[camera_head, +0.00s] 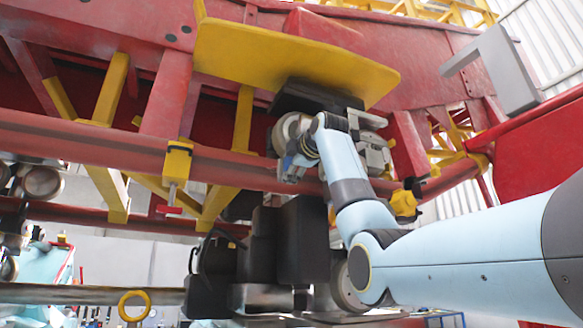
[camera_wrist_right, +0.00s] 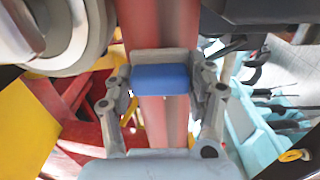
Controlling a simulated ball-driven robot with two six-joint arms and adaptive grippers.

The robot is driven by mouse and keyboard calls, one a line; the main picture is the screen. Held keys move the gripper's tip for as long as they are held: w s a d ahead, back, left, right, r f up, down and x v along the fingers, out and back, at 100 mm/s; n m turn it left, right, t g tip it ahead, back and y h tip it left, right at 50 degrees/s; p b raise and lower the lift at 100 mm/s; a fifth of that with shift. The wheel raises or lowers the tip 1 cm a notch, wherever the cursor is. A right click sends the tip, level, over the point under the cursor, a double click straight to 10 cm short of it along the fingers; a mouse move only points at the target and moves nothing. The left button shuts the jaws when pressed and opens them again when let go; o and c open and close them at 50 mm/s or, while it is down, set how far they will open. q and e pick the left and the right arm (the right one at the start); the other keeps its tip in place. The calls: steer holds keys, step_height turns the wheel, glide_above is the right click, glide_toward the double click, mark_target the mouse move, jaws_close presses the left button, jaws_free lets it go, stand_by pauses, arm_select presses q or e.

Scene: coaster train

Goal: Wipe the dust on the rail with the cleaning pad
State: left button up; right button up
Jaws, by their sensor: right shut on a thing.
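My right gripper (camera_head: 291,170) is at the long red rail (camera_head: 100,147), close below a wheel of the coaster train. In the right wrist view its two fingers (camera_wrist_right: 164,88) are shut on the cleaning pad (camera_wrist_right: 160,78), which has a blue face and a grey edge. The pad lies across the line of the red rail (camera_wrist_right: 165,122); I cannot tell whether it touches. The pad is too small and covered to make out in the head view. I cannot make out dust on the rail. My left gripper is not in view.
A yellow panel (camera_head: 270,52) overhangs the wheel (camera_head: 290,130). A yellow bracket (camera_head: 177,163) clasps the rail to the left. Black boxes (camera_head: 290,240) stand below. A grey angled frame (camera_head: 508,70) hangs at the upper right.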

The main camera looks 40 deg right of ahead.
steer(key=shift+w+a, duration=0.25)
steer(key=shift+a, duration=0.75)
steer(key=shift+w+a, duration=0.2)
steer(key=shift+a, duration=0.75)
steer(key=shift+w+a, duration=0.25)
steer(key=shift+a, duration=0.75)
steer(key=shift+s+d+f, duration=0.1)
steer(key=shift+s+d, duration=0.05)
steer(key=shift+s+f+b, duration=0.1)
steer(key=shift+s+b, duration=0.2)
steer(key=shift+b, duration=0.15)
steer(key=b, duration=0.3)
glide_toward(266, 168)
steer(key=shift+w, duration=0.4)
steer(key=shift+s, duration=0.1)
